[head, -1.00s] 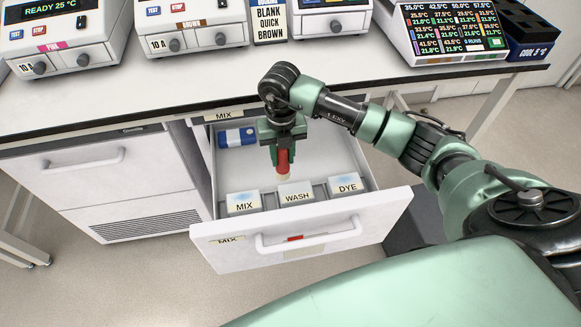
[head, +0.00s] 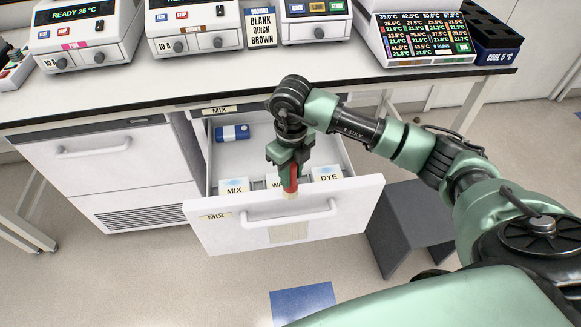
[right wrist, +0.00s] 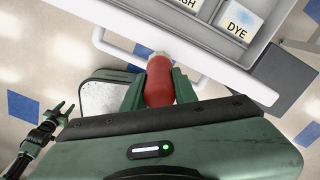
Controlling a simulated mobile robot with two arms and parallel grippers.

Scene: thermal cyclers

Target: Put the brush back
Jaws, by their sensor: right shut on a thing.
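The brush (head: 291,180) has a red handle and a pale tip. My right gripper (head: 289,166) is shut on its handle and holds it tip down, in line with the drawer's front panel in the head view. The right wrist view shows the red handle (right wrist: 159,82) between the fingers. The open MIX drawer (head: 350,203) has a white front with a bar handle (head: 291,213). A pale patch (head: 288,233) shows on the front below the handle. My left gripper (right wrist: 57,112) shows small at the left of the right wrist view, its fingers apart.
Blocks labelled MIX (head: 234,189) and DYE (head: 327,174) sit inside the drawer; the middle WASH one (head: 273,182) is partly hidden. A blue-and-white item (head: 232,132) lies further back. A dark grey box-like thing (head: 412,225) stands right of the drawer. Cyclers stand on the bench (head: 150,104).

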